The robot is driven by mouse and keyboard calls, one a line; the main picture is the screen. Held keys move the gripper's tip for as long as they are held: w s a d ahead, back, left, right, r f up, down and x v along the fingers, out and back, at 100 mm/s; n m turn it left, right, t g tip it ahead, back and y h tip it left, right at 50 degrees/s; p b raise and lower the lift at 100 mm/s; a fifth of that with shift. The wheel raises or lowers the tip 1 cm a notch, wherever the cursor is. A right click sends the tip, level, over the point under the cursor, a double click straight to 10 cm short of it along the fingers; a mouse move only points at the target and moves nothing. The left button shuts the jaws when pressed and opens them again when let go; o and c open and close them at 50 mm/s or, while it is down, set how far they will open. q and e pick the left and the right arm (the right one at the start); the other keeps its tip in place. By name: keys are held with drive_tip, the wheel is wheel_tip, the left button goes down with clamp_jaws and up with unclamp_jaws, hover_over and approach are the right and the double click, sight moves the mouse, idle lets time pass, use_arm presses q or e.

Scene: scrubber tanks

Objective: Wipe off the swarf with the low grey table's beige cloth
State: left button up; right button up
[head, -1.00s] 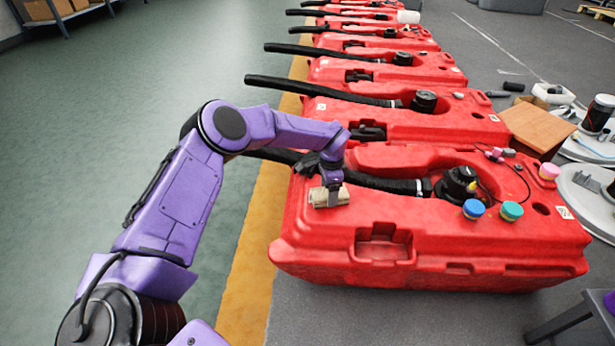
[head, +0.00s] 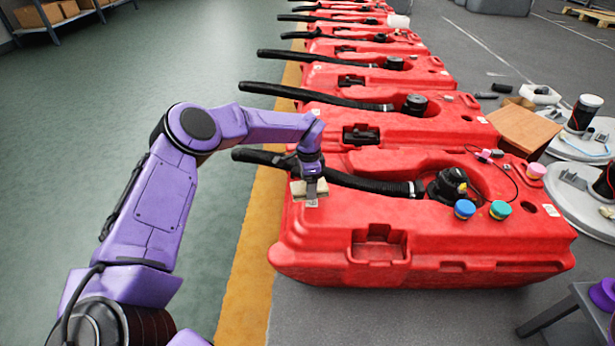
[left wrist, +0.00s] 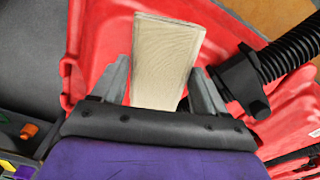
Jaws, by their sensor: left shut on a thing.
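My left gripper (head: 311,190) is shut on the beige cloth (head: 298,188), at the left end of the nearest red tank (head: 330,235). In the left wrist view the folded cloth (left wrist: 163,60) stands out between the two fingers, over the red surface. I cannot tell whether the cloth touches the tank. I cannot make out any swarf; the cloth and gripper hide part of the tank top. The low grey table (head: 560,312) shows partly at the bottom right. My right gripper is not in view.
A black hose (head: 365,182) runs across the tank top close behind the gripper. Blue (head: 465,209) and teal (head: 500,210) caps stand on the tank's right part. More red tanks (head: 385,125) line up behind. Open green floor (head: 150,75) lies left.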

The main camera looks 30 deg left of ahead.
use_arm(q)
drive_tip(key=shift+r+p, duration=0.8)
drive_tip(key=shift+r, duration=1)
drive_tip(key=shift+d, duration=0.1)
